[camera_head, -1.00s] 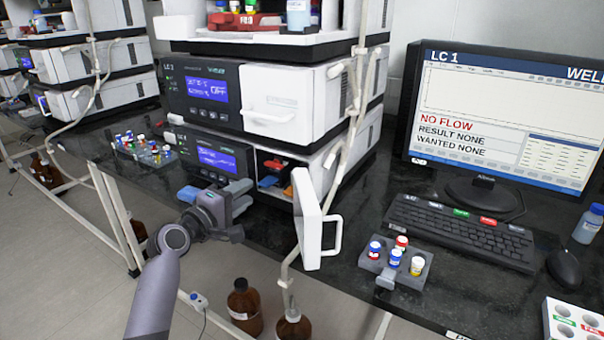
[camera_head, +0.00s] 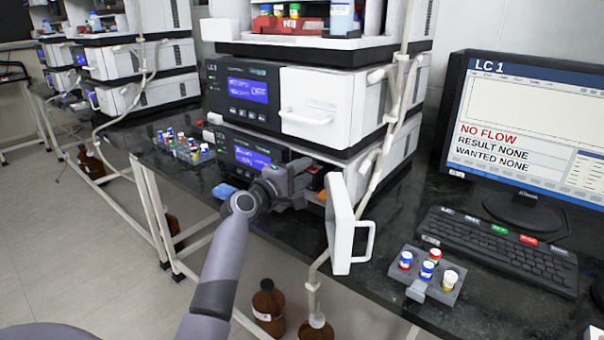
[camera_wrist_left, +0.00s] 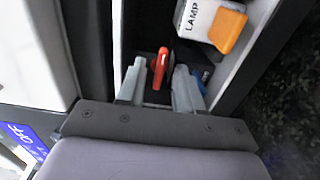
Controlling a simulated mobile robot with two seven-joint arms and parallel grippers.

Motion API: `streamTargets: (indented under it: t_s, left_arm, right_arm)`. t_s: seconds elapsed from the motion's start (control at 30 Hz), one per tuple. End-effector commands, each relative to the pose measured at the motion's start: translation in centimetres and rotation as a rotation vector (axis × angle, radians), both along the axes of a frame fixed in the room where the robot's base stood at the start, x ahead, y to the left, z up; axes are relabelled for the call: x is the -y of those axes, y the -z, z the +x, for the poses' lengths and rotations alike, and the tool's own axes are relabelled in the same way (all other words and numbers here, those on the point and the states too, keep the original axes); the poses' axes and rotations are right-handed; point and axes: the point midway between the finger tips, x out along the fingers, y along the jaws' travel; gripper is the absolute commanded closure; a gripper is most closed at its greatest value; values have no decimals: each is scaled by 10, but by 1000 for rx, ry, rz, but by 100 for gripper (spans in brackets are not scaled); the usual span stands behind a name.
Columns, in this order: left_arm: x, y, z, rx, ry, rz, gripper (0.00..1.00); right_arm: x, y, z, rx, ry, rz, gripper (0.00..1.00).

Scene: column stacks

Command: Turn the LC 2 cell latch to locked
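The red latch (camera_wrist_left: 160,68) stands inside the open lower compartment of the instrument stack (camera_head: 300,130). In the left wrist view it sits between the two grey fingertips of my left gripper (camera_wrist_left: 159,88), with a gap visible on each side. The fingers are open. In the head view my left gripper (camera_head: 303,182) reaches into the compartment opening and hides most of its inside. The stack's label is too small to read surely. My right gripper is in neither view.
The compartment's white door (camera_head: 342,225) stands swung open beside my gripper. A white block marked LAMP with an orange end (camera_wrist_left: 227,30) lies close to the latch. A vial rack (camera_head: 430,285), keyboard (camera_head: 500,252) and monitor (camera_head: 530,120) are to the right.

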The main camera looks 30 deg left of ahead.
Motion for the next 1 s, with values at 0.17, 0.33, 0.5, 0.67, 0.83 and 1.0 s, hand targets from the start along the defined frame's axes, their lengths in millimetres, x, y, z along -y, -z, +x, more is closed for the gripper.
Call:
streamTargets:
  t_s: [0.17,0.33,0.5,0.67,0.83,1.0]
  left_arm:
    - [0,0,1,-1,0,1,65]
    - [0,0,0,-1,0,1,97]
    - [0,0,0,-1,0,1,100]
    - [0,0,0,-3,0,-12,100]
    - [0,-2,0,-8,-1,-69,100]
    - [0,-3,0,-17,-2,-178,100]
  right_arm:
    - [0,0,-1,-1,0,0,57]
    - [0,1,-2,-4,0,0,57]
    - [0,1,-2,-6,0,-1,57]
    - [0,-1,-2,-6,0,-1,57]
    - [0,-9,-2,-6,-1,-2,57]
    - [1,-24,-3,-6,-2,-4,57]
